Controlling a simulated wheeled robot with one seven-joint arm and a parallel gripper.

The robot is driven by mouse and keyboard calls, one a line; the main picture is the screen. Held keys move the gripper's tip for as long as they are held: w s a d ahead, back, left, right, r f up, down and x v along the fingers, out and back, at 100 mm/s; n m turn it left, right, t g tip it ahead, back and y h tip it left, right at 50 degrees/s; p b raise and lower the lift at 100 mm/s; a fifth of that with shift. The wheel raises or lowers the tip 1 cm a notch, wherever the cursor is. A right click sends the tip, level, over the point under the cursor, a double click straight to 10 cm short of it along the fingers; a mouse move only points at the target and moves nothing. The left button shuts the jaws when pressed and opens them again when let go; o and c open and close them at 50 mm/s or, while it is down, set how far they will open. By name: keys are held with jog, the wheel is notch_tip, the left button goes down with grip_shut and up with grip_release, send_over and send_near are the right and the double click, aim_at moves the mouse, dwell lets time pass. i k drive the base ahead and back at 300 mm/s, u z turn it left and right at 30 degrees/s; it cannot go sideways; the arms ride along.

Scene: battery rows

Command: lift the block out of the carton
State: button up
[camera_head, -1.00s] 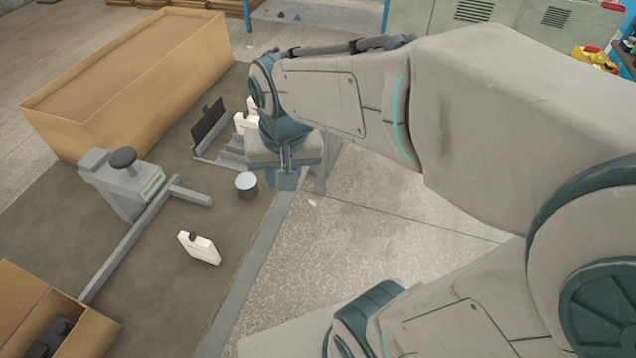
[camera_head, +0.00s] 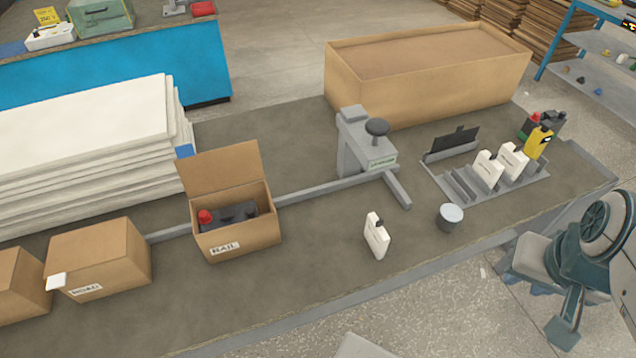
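An open carton (camera_head: 240,241) labelled "RAIL" stands on the bench left of centre, its lid flap raised at the back. Inside it lies a dark block (camera_head: 236,216) with a red cap or knob at its left end; its lower part is hidden by the carton walls. My gripper (camera_head: 562,335) hangs at the lower right, beyond the bench's front edge and far from the carton. Its fingers are small and partly hidden, so I cannot tell whether it is open.
Closed cartons (camera_head: 98,262) stand left of the open one. A grey press-like fixture (camera_head: 362,150), a white bottle-like item (camera_head: 376,238), a small bucket (camera_head: 450,217) and a slotted rack (camera_head: 470,190) stand to the right. A large box (camera_head: 425,85) is behind.

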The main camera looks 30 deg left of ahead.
aim_at(229, 215)
jog(key=u, duration=1.8)
jog(key=k, duration=0.4)
jog(key=u, duration=0.35)
jog(key=i, duration=0.5)
jog(key=u, duration=2.1)
jog(key=i, duration=1.1)
jog(key=z, duration=1.55)
